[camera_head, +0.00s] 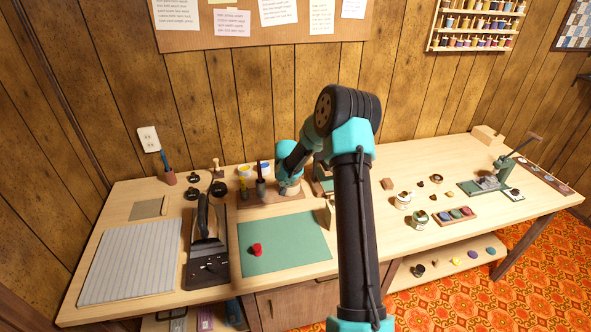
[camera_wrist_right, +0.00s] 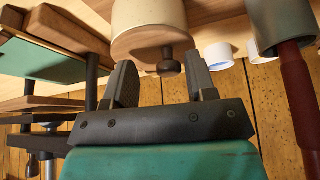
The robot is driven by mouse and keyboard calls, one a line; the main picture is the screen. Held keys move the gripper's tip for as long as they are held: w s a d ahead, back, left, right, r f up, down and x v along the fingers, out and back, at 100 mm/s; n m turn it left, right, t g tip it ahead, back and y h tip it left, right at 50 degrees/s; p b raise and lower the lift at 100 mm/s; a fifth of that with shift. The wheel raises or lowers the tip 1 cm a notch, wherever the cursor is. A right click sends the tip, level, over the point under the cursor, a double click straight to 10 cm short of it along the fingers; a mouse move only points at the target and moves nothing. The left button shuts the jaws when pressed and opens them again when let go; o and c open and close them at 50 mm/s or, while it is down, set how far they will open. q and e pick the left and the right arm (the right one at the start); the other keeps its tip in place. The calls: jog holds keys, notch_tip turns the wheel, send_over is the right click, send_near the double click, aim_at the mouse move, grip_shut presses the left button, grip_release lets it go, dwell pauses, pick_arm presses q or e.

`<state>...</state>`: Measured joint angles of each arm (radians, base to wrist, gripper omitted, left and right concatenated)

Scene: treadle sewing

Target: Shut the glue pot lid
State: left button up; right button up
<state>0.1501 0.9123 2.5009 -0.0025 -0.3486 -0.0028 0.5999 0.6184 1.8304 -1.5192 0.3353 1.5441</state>
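In the right wrist view, which looks upside down, the cream glue pot (camera_wrist_right: 146,12) is at the top. Its wide wooden lid (camera_wrist_right: 150,40) lies against the pot's top, with a dark round knob (camera_wrist_right: 170,65) pointing toward my gripper. I cannot tell whether the lid is fully seated. My right gripper (camera_wrist_right: 162,78) has its fingers well apart and empty, with the knob in line with the gap between them. In the head view, my right gripper (camera_head: 287,186) is low over the back of the bench and largely hides the pot. My left gripper is not in view.
A dark pot with a brush (camera_head: 261,187) stands close left of my right gripper; its red-brown handle (camera_wrist_right: 298,95) also shows in the wrist view. White cups (camera_head: 264,168) stand behind. The green mat (camera_head: 290,246) in front is clear except for a red spool (camera_head: 257,250).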

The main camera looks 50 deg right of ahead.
jog(key=shift+a, duration=0.1)
jog(key=shift+w+r, duration=0.1)
jog(key=shift+r, duration=3.4)
jog(key=shift+f, duration=0.2)
jog(key=shift+f, duration=3.35)
jog(key=shift+r, duration=0.1)
